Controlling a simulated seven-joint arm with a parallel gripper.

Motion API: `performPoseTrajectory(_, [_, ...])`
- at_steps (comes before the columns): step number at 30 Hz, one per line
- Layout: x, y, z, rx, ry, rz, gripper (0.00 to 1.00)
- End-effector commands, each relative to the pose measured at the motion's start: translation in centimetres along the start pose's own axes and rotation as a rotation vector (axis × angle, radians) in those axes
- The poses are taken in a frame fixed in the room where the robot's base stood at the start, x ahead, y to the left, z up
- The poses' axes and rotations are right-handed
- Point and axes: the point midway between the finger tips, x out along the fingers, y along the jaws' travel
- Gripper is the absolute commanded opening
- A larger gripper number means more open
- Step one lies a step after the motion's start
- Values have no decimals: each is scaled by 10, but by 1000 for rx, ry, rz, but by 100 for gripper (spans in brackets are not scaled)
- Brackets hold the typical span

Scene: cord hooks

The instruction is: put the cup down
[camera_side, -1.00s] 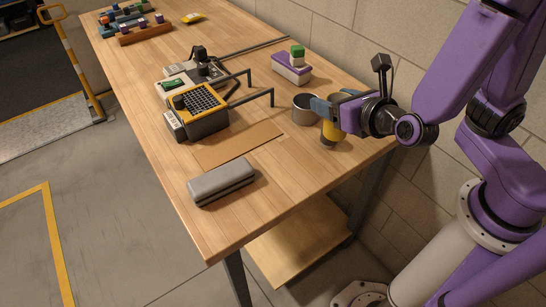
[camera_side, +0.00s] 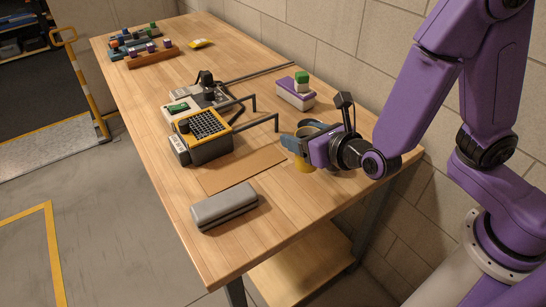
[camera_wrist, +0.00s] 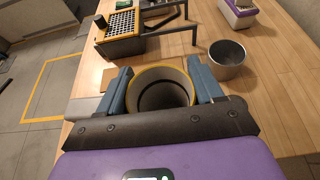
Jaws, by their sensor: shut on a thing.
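My gripper (camera_side: 302,146) is shut on a yellow cup. In the wrist view the yellow cup (camera_wrist: 137,90) stands between the two blue-grey fingers, its round mouth open toward the camera and its inside dark. In the side view the lower part of the yellow cup (camera_side: 304,166) shows below the fingers, upright, near the right end of the brown mat (camera_side: 240,171). I cannot tell whether its base touches the table. My gripper hides most of the cup's side.
A grey metal cup (camera_wrist: 228,60) stands close behind and to the right of the held cup. A yellow-and-black device (camera_side: 203,137) with hooked rods (camera_side: 262,122) is to the left. A grey case (camera_side: 224,206) lies in front of the mat. A lidded purple-and-white box (camera_side: 295,95) stands behind.

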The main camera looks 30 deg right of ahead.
Motion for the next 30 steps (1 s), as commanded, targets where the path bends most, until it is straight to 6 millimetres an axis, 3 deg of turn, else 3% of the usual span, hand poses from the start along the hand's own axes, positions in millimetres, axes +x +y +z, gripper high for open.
performPoseTrajectory(11, [26, 10, -2, -1, 1, -2, 37])
performPoseTrajectory(21, [70, 24, -28, -2, 2, -2, 37])
performPoseTrajectory(30, [88, 30, -38, 0, 1, -2, 37])
